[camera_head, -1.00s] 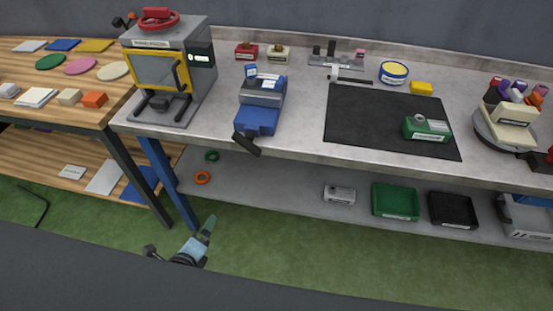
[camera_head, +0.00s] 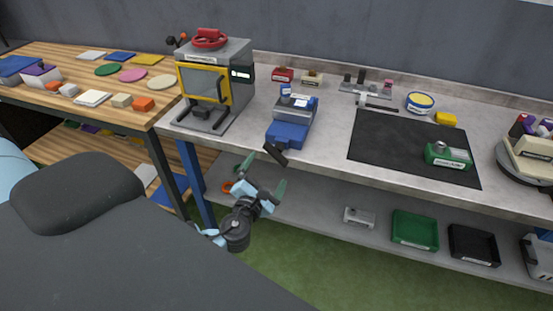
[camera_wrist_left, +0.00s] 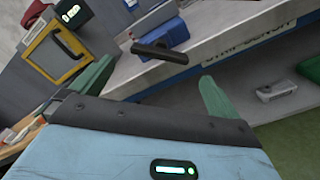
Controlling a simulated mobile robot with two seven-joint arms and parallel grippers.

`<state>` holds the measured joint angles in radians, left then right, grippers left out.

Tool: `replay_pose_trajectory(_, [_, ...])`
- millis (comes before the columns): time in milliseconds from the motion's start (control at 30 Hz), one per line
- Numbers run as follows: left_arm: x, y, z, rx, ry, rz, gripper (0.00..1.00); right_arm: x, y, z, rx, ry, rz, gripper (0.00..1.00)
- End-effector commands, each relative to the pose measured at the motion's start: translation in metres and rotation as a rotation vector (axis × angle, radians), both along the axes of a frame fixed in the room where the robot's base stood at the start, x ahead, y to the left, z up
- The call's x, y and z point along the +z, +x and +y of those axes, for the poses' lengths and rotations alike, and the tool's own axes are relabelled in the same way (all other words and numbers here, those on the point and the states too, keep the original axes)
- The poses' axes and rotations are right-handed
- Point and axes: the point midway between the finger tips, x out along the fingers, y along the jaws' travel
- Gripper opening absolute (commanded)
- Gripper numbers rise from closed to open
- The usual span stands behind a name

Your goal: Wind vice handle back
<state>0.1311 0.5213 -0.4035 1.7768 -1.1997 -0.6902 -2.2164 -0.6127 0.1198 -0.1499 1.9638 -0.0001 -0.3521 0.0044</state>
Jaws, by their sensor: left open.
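The blue vice (camera_head: 290,128) stands at the front edge of the grey bench, right of the press-like machine. Its black handle (camera_head: 276,153) sticks out past the bench edge and tilts down to the right. My left gripper (camera_head: 262,177) is open and empty, just below and in front of the handle, apart from it. In the left wrist view the handle (camera_wrist_left: 158,50) lies beyond and between the two green fingers (camera_wrist_left: 155,88), with part of the blue vice (camera_wrist_left: 163,36) behind it. My right gripper is not in view.
The machine with a yellow-framed door (camera_head: 204,86) stands left of the vice. A black mat (camera_head: 400,145) with a green block (camera_head: 447,156) lies to the right. The lower shelf holds a green tray (camera_head: 414,230) and a black tray (camera_head: 474,245). A wooden table (camera_head: 70,88) is at left.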

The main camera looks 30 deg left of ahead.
Motion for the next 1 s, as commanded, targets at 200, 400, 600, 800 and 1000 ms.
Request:
replay_pose_trajectory(200, [0.000, 0.033, 0.008, 0.001, -0.002, -0.001, 1.00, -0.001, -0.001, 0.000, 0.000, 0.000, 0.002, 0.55])
replay_pose_trajectory(400, [-0.001, 0.057, 0.013, 0.000, -0.003, 0.001, 1.00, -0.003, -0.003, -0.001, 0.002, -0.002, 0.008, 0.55])
replay_pose_trajectory(600, [0.000, 0.066, 0.016, 0.000, -0.003, 0.001, 1.00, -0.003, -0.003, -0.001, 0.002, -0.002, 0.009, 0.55])
replay_pose_trajectory(800, [0.000, 0.067, 0.016, 0.000, -0.004, 0.000, 1.00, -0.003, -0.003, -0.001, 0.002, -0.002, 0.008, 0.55])
replay_pose_trajectory(1000, [0.000, 0.067, 0.016, 0.000, -0.004, 0.000, 0.79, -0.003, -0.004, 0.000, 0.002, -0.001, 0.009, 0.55])
